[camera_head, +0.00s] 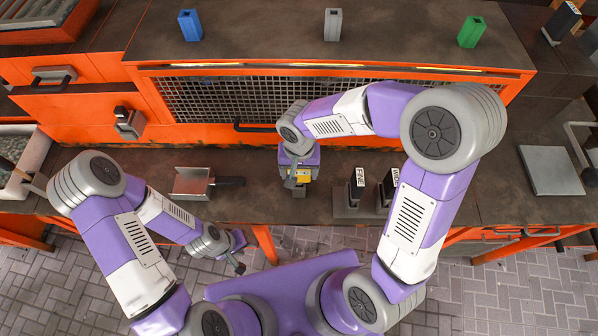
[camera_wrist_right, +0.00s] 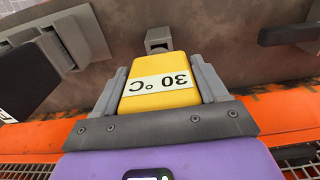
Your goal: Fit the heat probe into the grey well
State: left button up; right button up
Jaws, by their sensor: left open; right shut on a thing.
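The grey well (camera_head: 333,24) is an upright square tube on the dark top of the orange machine, between a blue well (camera_head: 190,25) and a green well (camera_head: 472,31). My right gripper (camera_head: 298,180) is low over the bench, in front of the machine and well below the grey well in the picture. It is shut on the yellow heat probe, whose face reads "30 °C" upside down in the right wrist view (camera_wrist_right: 160,84). My left gripper (camera_head: 236,256) is open and empty past the bench's front edge.
A small grey square-ended piece (camera_wrist_right: 158,38) shows beyond the probe. A metal scoop (camera_head: 191,183) lies left of my right gripper. Black labelled blocks (camera_head: 357,186) stand on a grey base to its right. The machine top around the wells is clear.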

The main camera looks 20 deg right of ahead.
notch_tip(320, 180, up, 9)
jog(key=shift+f+p, duration=0.2)
jog(key=shift+p, duration=0.65)
notch_tip(320, 180, up, 7)
jog(key=p, duration=0.5)
dwell(0.6)
